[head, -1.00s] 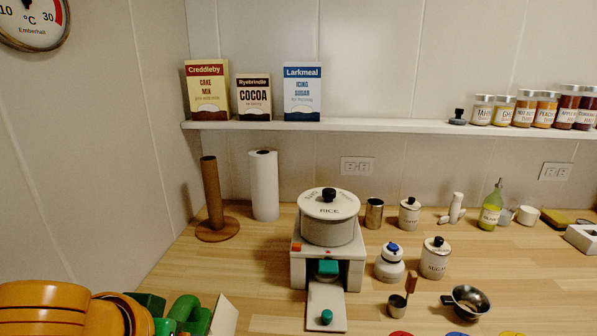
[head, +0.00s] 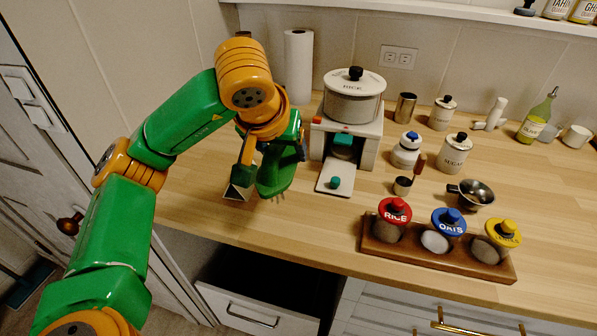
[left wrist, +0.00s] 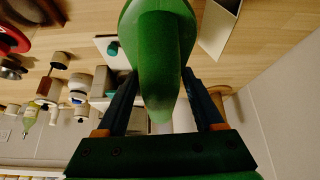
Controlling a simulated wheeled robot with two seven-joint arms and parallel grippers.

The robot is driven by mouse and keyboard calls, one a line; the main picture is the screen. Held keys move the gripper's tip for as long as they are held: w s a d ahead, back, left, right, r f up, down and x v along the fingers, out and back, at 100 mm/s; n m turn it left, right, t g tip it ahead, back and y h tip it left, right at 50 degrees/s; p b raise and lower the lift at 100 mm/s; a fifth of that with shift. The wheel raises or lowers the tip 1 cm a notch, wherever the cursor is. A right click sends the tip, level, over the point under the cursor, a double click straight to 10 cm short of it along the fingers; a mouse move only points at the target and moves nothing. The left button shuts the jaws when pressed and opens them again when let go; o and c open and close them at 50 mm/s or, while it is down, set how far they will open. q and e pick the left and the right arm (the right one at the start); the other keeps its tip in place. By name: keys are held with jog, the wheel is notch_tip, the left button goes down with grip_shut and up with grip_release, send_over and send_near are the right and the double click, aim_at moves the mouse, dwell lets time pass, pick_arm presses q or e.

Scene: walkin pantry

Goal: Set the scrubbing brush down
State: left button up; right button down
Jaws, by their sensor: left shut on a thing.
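The green scrubbing brush (head: 276,168) is in my left gripper (head: 262,142), over the left part of the wooden counter, with its lower end pointing down. In the left wrist view its rounded green body (left wrist: 160,55) fills the space between the two dark fingers of the gripper (left wrist: 162,100), which is shut on it. I cannot tell whether the brush touches the counter. My right gripper is not in view.
A small pale angled piece (head: 238,184) is close left of the brush. The rice dispenser (head: 352,105) stands to the right, with a paper towel roll (head: 298,65) behind. A rack (head: 440,248) with three lidded jars is at front right. An open drawer (head: 250,300) is below.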

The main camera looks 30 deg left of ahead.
aim_at(290, 156)
pick_arm(q)
jog(key=x, duration=0.5)
jog(key=w+r+p+x, duration=0.1)
jog(key=x, duration=0.2)
jog(key=shift+w+a, duration=0.15)
jog(key=shift+a, duration=0.2)
notch_tip(290, 156, down, 3)
jog(key=shift+w+a+f, duration=0.15)
jog(key=shift+w+f, duration=0.05)
jog(key=shift+f, duration=0.2)
jog(key=shift+f, duration=0.1)
jog(key=shift+f, duration=0.1)
jog(key=o, duration=1.5)
jog(key=shift+c, duration=0.2)
